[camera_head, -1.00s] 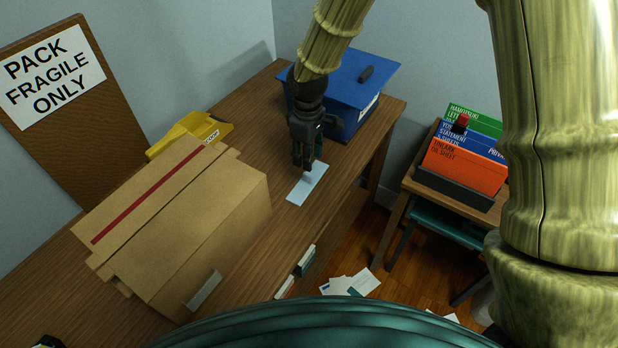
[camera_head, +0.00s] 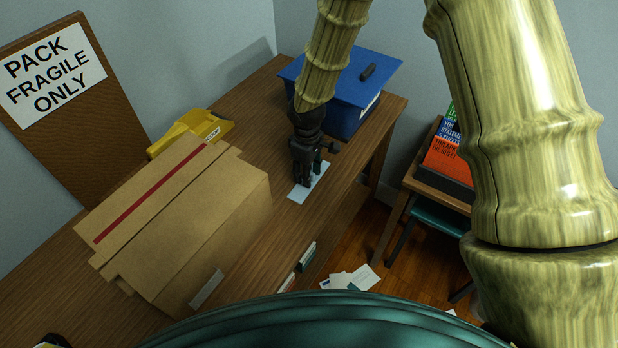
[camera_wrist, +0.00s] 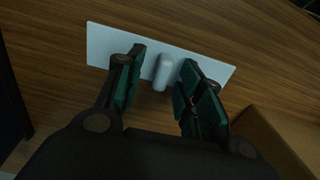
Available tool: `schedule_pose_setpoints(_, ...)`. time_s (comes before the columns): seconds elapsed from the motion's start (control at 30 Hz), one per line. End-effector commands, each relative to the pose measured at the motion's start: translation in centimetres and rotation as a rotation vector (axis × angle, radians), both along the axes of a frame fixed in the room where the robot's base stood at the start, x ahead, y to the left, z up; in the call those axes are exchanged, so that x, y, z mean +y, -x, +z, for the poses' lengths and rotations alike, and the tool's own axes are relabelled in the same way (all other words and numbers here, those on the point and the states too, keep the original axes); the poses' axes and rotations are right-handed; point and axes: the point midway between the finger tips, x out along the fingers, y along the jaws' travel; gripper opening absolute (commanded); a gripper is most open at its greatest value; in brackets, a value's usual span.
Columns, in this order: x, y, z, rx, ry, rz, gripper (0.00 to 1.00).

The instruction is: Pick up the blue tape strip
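The pale blue strip (camera_head: 297,195) lies flat on the wooden desk, between the cardboard box and the desk's front edge. In the wrist view the strip (camera_wrist: 104,43) runs across behind my fingertips. A small pale rounded peg (camera_wrist: 162,74) shows at the strip's middle, between my fingers; I cannot tell whether it is part of the strip. My gripper (camera_head: 303,183) points down over the strip and hides part of it in the head view. In the wrist view my gripper (camera_wrist: 162,60) is open, with a finger on each side of the peg and gaps showing.
A cardboard box (camera_head: 205,225) with a red stripe stands to the left. A blue bin (camera_head: 345,90) is behind my gripper, and a yellow tray (camera_head: 190,132) is beyond the box. A side table (camera_head: 405,195) with folders stands right. Papers (camera_head: 350,279) lie on the floor.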

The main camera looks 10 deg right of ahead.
Motion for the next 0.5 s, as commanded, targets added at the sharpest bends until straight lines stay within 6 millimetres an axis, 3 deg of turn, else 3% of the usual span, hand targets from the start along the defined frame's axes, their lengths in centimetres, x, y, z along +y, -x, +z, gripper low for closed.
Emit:
schedule_pose_setpoints(0.1, -0.02, 0.01, 0.01, 0.000, 0.000, 0.000, 0.36)
schedule_pose_setpoints(0.3, -0.03, 0.03, 0.02, 0.000, 0.000, 0.000, 0.00)
schedule_pose_setpoints(0.5, -0.02, 0.02, 0.02, 0.001, 0.001, 0.000, 0.00)
